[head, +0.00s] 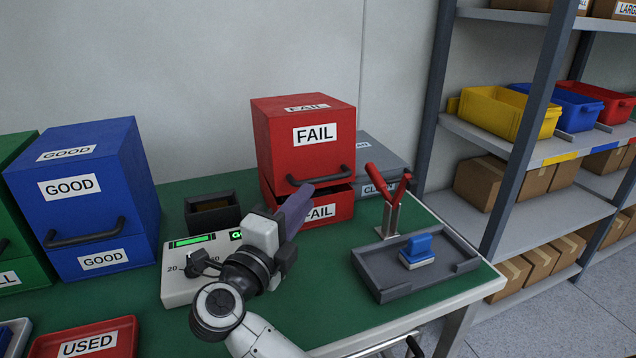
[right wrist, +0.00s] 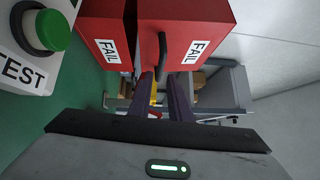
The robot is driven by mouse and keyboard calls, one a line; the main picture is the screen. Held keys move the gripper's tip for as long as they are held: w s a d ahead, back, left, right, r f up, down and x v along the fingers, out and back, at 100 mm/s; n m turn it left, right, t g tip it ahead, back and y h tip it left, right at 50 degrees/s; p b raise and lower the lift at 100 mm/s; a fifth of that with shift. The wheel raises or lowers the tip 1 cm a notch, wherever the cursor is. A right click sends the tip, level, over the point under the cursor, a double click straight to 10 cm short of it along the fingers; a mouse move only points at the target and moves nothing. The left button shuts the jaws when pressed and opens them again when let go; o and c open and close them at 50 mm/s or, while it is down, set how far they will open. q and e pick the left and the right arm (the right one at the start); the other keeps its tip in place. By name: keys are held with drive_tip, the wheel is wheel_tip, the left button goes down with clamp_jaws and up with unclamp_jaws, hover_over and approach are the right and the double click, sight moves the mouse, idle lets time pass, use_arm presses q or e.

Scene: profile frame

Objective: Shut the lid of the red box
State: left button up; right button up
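The red box, labelled FAIL, stands at the back of the green table. Its lid (head: 300,140) is a tall red upper part with a dark bar handle along its lower front edge. A dark gap separates the lid from the red base (head: 340,207), so the box is open. My right gripper (head: 300,205) is in front of the box, close to the handle's left end. In the right wrist view, its two fingers (right wrist: 164,90) are spread apart, with the handle (right wrist: 162,48) just beyond and between their tips. Whether they touch the handle is unclear. My left gripper is out of view.
A blue GOOD box (head: 85,205) and a tester with a lit display (head: 192,270) are left of the arm. A grey tray (head: 385,285) with a blue stamp (head: 417,248) and a red forked stand (head: 388,190) are right. A grey box (head: 385,160) is behind.

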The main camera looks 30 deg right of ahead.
sight(319, 182)
drive_tip(key=x, duration=0.8)
drive_tip(key=shift+w+d, duration=0.15)
drive_tip(key=shift+d, duration=0.05)
clamp_jaws()
